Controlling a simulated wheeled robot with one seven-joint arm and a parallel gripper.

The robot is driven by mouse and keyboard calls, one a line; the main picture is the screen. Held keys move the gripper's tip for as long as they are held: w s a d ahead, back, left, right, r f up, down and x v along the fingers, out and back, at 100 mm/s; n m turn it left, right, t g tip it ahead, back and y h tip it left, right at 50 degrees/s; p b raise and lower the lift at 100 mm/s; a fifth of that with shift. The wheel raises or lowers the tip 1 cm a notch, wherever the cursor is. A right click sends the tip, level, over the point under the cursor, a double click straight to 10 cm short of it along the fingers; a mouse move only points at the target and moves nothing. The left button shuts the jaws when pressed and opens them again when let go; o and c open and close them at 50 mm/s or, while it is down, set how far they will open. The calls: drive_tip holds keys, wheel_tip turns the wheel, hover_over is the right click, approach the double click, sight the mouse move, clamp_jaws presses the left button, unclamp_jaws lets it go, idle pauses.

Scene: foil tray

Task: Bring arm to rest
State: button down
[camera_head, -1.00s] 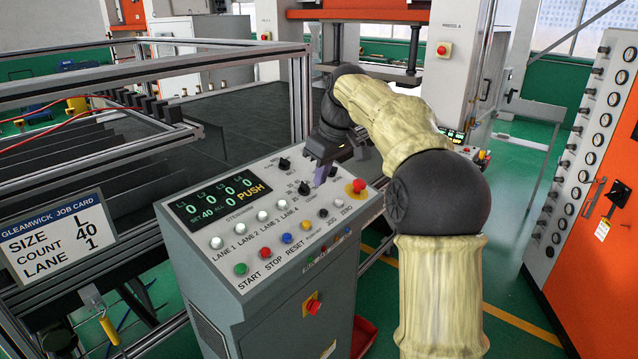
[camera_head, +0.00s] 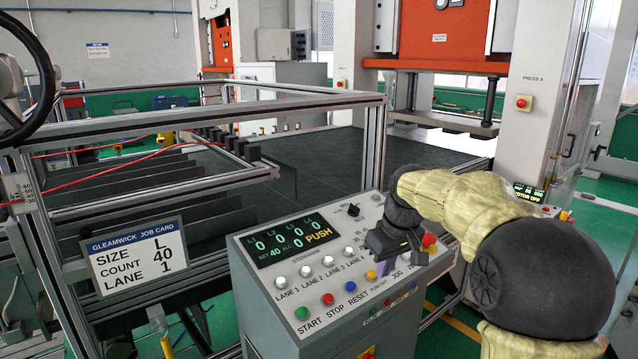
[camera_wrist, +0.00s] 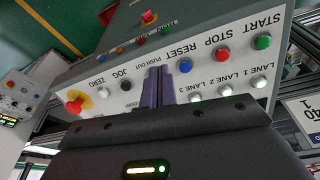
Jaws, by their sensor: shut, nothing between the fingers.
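My arm, in a pale yellow padded sleeve, reaches in from the right in the head view. My gripper (camera_head: 386,266) is over the right part of the control panel (camera_head: 262,318). In the wrist view my gripper (camera_wrist: 156,74) has its purple-grey fingers together with nothing between them. They point at the panel's button row, near the PUSH OUT label. Whether the tips touch the panel cannot be told. The panel's display (camera_head: 292,239) shows zeros, SET 40 and PUSH.
A job card (camera_head: 137,256) reading size L, count 40, lane 1 hangs at the left. A metal frame (camera_head: 372,150) stands behind the panel. A red stop knob (camera_wrist: 75,104) sits close to my gripper. An orange press (camera_head: 440,35) stands at the back.

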drive_tip(key=s+f+m, duration=0.2)
drive_tip(key=s+f, duration=0.6)
drive_tip(key=s, duration=0.3)
drive_tip(key=s+f+m+h, duration=0.1)
drive_tip(key=s+f+m, duration=0.2)
drive_tip(key=s+f, duration=0.5)
drive_tip(key=s, duration=0.3)
drive_tip(key=shift+s+f, duration=0.3)
drive_tip(key=shift+s, duration=0.05)
drive_tip(key=shift+w+d, duration=0.1)
drive_tip(key=shift+w, duration=0.05)
idle(3.9)
